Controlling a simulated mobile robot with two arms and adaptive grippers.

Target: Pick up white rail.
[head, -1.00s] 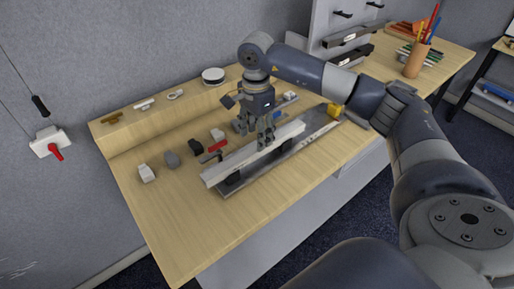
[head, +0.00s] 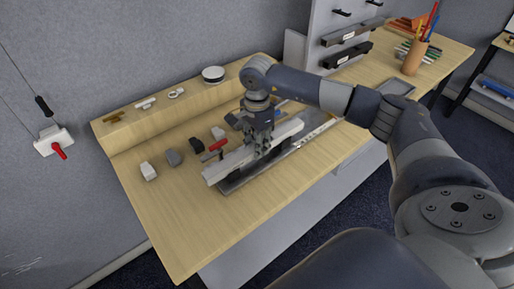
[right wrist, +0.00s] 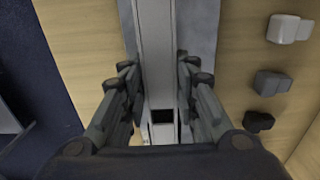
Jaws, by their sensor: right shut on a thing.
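The white rail (head: 228,166) is a long light bar lying diagonally over a grey metal base plate (head: 232,186) on the wooden table. My right gripper (head: 262,150) points down at the rail's middle and is shut on it, one finger on each side. In the right wrist view the rail (right wrist: 155,45) runs between the fingers of the right gripper (right wrist: 158,85). The gripper hides the rail's middle in the head view. I cannot tell whether the rail is clear of its supports. My left gripper is not in view.
A red-handled clamp (head: 217,145) is close beside the rail. White (head: 148,171), grey (head: 173,157) and black (head: 196,145) blocks stand left of it. A pencil cup (head: 414,58) stands far right. The table's front left is clear.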

